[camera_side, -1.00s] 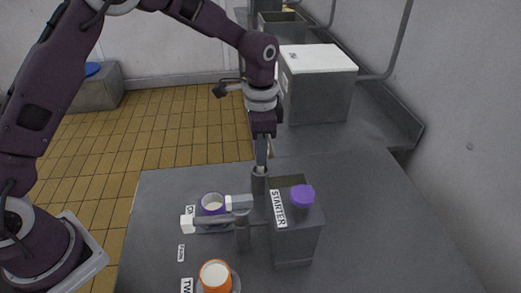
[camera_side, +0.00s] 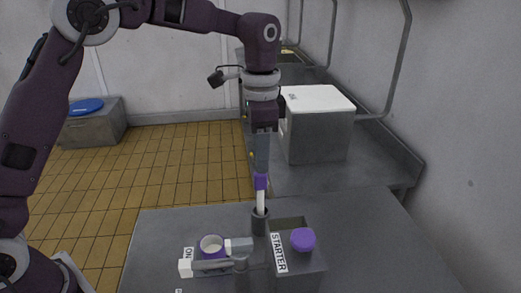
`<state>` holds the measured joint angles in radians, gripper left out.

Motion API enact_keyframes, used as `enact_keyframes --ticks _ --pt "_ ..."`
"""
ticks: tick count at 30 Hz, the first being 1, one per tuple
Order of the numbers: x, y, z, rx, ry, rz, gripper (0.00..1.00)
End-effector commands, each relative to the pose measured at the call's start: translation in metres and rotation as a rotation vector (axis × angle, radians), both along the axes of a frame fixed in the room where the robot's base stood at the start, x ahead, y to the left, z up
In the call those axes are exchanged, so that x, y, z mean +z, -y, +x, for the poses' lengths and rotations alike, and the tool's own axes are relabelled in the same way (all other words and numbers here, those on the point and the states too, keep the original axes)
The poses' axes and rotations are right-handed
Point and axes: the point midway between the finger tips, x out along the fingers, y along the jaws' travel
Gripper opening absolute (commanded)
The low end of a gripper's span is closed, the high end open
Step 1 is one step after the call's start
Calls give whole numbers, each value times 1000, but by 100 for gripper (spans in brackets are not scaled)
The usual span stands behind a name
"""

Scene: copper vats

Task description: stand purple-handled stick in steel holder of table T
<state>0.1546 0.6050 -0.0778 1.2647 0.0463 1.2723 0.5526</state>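The purple-handled stick (camera_side: 261,182) is upright, with a white shaft below its purple part. The shaft's lower end meets the mouth of a dark grey cylindrical holder (camera_side: 260,221) beside the starter box; its tip is hidden there. My gripper (camera_side: 261,167) points straight down above the holder. Its fingers appear shut on the upper end of the stick, with purple showing directly under the fingertips. I cannot read a letter T on this grey table (camera_side: 180,228).
A grey open box (camera_side: 297,270) labelled STARTER has a purple round knob (camera_side: 302,239). A white cup (camera_side: 211,245) with a purple band stands left of a grey post with a horizontal arm (camera_side: 213,264). A white-lidded box (camera_side: 318,98) stands behind.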

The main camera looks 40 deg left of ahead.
Motion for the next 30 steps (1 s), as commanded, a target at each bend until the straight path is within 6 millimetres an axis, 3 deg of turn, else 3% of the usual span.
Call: enact_keyframes --ticks 3,10,13,16,18,20,24,27,30 --pt "11 0 0 0 1 -1 39" --pt "15 -1 -2 5 4 -1 39" --pt "38 -11 -20 58 43 -4 39" --pt "75 -31 -64 180 124 -16 39" --pt "95 -47 -106 289 192 -34 39" --pt "104 -60 -145 388 252 -55 39" --pt "95 -80 -230 601 376 -122 39" --pt "76 -86 -267 706 433 -165 39" --pt "63 -88 -284 758 460 -189 39"
